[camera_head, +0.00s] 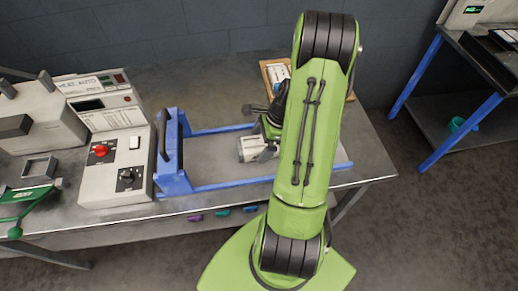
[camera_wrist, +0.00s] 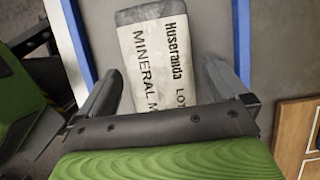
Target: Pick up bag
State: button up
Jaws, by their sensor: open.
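The bag (camera_wrist: 160,45) is a pale, worn sack with dark printing that reads "Huseranda" and "MINERAL". In the wrist view it lies on the grey surface between the two fingers, its lower end hidden behind the gripper body. My gripper (camera_wrist: 163,75) is open, with one finger on each side of the bag. A visible gap separates the bag from the right finger; contact on the left is hard to tell. In the head view the bag (camera_head: 250,150) shows as a pale end beside my gripper, and my arm hides the rest.
A blue frame (camera_head: 175,180) with long rails surrounds the bag's area on the metal table (camera_head: 365,150). A wooden tray (camera_head: 266,75) holding pale items stands behind. A control box (camera_head: 115,175) with a red knob is at left. Another blue-legged table (camera_head: 450,85) stands at right.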

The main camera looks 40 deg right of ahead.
jog(key=shift+x, duration=0.9)
jog(key=shift+r, duration=0.1)
jog(key=c, duration=1.3)
